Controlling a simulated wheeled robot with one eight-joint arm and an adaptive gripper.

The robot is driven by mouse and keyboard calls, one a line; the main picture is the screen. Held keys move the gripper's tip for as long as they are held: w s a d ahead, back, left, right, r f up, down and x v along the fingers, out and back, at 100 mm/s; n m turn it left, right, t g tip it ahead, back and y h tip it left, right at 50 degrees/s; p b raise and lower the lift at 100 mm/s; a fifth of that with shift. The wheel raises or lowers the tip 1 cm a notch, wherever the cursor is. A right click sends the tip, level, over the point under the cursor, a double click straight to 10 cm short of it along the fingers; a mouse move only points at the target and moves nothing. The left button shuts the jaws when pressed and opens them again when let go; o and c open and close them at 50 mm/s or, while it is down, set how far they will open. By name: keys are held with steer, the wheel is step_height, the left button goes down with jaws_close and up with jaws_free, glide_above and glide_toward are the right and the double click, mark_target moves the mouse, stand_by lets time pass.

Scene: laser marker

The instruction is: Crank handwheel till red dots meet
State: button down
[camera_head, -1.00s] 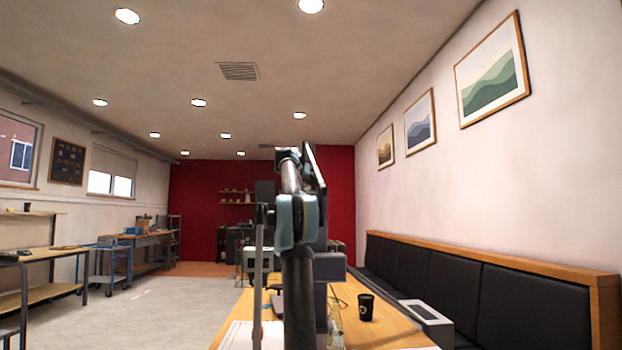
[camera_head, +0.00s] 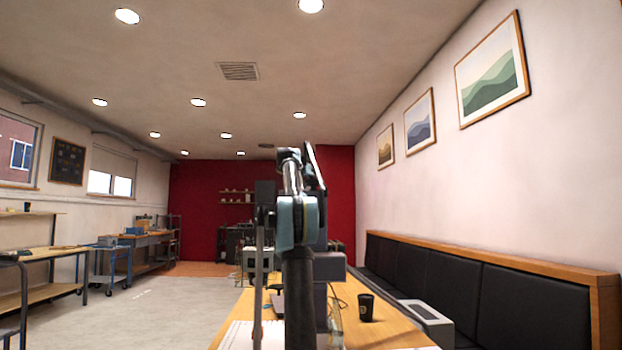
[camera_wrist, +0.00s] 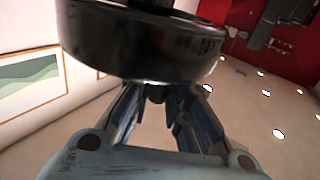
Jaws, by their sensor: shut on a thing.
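The handwheel (camera_wrist: 150,45), a thick black disc with a shiny rim, fills the upper middle of the wrist view. My gripper (camera_wrist: 158,95) reaches up to its underside, with its dark blue fingers on either side of a small dark part below the rim. My gripper is shut on this part, which looks like the wheel's crank handle; the fingertips are partly hidden by the wheel. In the head view my arm stands in front of the machine and hides most of it, the wheel and the gripper. No red dots can be seen.
A black padded bench (camera_head: 480,290) runs along the right wall. Open floor (camera_head: 170,310) lies to the left.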

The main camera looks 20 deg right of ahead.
steer(key=shift+n+t+y, duration=0.4)
steer(key=shift+y, duration=0.1)
steer(key=n+t+y, duration=0.1)
steer(key=n+y, duration=0.1)
steer(key=a+n+t+y, duration=0.1)
steer(key=t+y, duration=0.1)
steer(key=y, duration=0.1)
steer(key=shift+s+n, duration=0.2)
steer(key=shift+n, duration=0.2)
steer(key=n+y, duration=0.1)
steer(key=n+t+y, duration=0.1)
steer(key=y, duration=0.1)
steer(key=n+y, duration=0.1)
steer(key=y, duration=0.1)
steer(key=shift+s+a, duration=0.15)
steer(key=shift+a, duration=0.2)
steer(key=n+y, duration=0.1)
steer(key=y, duration=0.1)
steer(key=n+y, duration=0.2)
steer(key=y, duration=0.1)
steer(key=s+a+n+y, duration=0.1)
steer(key=n+y, duration=0.1)
steer(key=shift+g+y, duration=0.3)
steer(key=shift+n+y, duration=0.3)
steer(key=shift+r+n+g+y, duration=0.2)
steer(key=shift+n+g+y, duration=0.45)
steer(key=shift+y, duration=0.35)
